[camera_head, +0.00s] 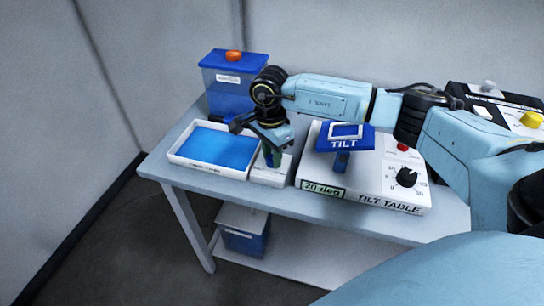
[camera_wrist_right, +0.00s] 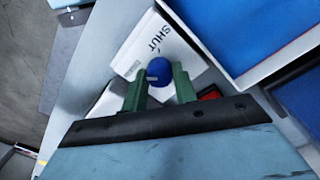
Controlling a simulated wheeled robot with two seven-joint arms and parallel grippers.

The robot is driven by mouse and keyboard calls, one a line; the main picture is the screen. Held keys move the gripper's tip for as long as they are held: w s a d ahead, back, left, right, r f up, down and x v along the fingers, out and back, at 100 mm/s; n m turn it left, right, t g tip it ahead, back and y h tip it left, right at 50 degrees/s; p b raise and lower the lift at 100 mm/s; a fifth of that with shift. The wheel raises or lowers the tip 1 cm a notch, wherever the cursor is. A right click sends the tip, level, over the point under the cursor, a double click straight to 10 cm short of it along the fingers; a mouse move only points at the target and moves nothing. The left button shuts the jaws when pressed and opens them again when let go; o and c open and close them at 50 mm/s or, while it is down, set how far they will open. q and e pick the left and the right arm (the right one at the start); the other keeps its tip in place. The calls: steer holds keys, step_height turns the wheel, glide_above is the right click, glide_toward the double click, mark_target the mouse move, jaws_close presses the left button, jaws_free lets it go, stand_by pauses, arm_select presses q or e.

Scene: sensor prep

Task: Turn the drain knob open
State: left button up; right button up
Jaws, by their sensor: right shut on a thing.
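The drain knob (camera_wrist_right: 159,71) is a round blue knob on a white block (camera_wrist_right: 130,66) marked "SHUT" in the right wrist view. The block also shows in the head view (camera_head: 264,179), beside the tray's right end. My right gripper (camera_wrist_right: 158,78) has its green fingers on either side of the knob, shut on it. In the head view the gripper (camera_head: 271,158) reaches down onto the block and mostly hides the knob. The white tray (camera_head: 205,166) holds blue liquid. My left gripper is not in view.
A blue tank (camera_head: 228,93) with an orange cap stands behind the tray. A white tilt table unit (camera_head: 376,186) with a black dial and a blue "TILT" plate stands right of the block. Another control box (camera_head: 490,98) is at the far right. A blue bin (camera_head: 243,240) is below.

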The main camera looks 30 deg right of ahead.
mark_target(270, 156)
steer(key=shift+n, duration=0.3)
steer(key=o, duration=1)
steer(key=shift+r, duration=0.1)
steer(key=r, duration=1.3)
steer(key=shift+w+r, duration=0.15)
steer(key=shift+w, duration=0.15)
steer(key=shift+a, duration=0.15)
